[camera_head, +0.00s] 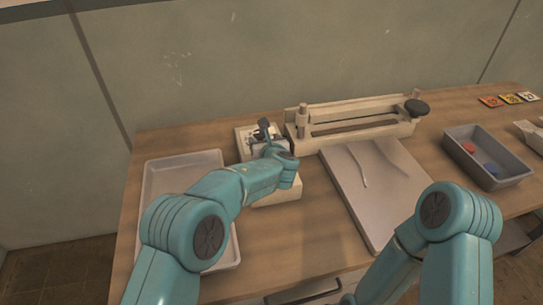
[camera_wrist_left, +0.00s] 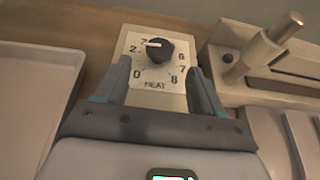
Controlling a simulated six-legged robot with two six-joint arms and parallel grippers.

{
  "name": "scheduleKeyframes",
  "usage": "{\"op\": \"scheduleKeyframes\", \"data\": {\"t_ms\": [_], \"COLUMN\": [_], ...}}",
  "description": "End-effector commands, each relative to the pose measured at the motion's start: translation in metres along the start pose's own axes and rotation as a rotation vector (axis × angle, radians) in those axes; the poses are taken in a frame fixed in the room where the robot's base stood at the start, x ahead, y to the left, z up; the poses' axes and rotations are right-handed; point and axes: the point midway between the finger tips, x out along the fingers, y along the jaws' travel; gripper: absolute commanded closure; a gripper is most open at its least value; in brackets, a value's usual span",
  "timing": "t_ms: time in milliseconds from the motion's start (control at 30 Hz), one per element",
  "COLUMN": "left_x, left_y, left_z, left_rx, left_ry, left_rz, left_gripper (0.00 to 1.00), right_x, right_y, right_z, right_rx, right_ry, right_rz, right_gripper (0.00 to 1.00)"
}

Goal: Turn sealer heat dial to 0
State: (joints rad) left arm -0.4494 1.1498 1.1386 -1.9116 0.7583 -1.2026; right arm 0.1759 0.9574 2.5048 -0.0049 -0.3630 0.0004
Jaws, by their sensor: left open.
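The heat dial (camera_wrist_left: 153,50) is a dark round knob on a pale plate marked HEAT (camera_wrist_left: 154,85), with numbers around it. Its white mark points left, toward the 2 and the number above it; the 0 is at lower left. My right gripper is out of view.
The sealer bar (camera_head: 352,112) stands right of the box, with a pale board (camera_head: 392,215) in front. A shallow white tray (camera_head: 150,178) lies left.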

Motion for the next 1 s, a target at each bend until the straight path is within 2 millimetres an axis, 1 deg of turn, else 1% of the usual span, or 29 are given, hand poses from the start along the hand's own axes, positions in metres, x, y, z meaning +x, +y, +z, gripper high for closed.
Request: {"op": "scheduleKeyframes", "data": {"t_ms": [33,200,300,400,500,600,900,1000], "left_x": [-0.011,-0.051,-0.072,-0.086,-0.095,-0.098,-0.099,-0.099], "left_y": [-0.001,-0.001,-0.001,-0.001,0.0,0.0,0.0,-0.007], "left_z": [-0.001,-0.001,-0.001,0.0,0.0,0.001,0.001,-0.001], "left_rx": [0.001,0.0,0.0,-0.001,-0.001,-0.001,-0.007,-0.016], "left_ry": [-0.003,-0.004,-0.003,-0.003,-0.003,-0.002,-0.001,0.005], "left_rz": [-0.003,-0.003,-0.002,-0.002,0.0,0.0,-0.001,-0.036], "left_gripper": [0.31,0.31,0.31,0.31,0.31,0.31,0.31,0.31], "right_x": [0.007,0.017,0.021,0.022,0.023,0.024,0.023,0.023], "right_y": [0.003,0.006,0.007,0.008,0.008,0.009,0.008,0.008], "right_z": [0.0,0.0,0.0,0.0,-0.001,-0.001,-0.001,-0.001], "right_rx": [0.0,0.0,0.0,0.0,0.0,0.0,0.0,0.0], "right_ry": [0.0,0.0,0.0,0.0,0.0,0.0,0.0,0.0], "right_rz": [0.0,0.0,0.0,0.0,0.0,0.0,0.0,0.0], "right_gripper": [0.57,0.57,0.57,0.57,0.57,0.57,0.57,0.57]}}
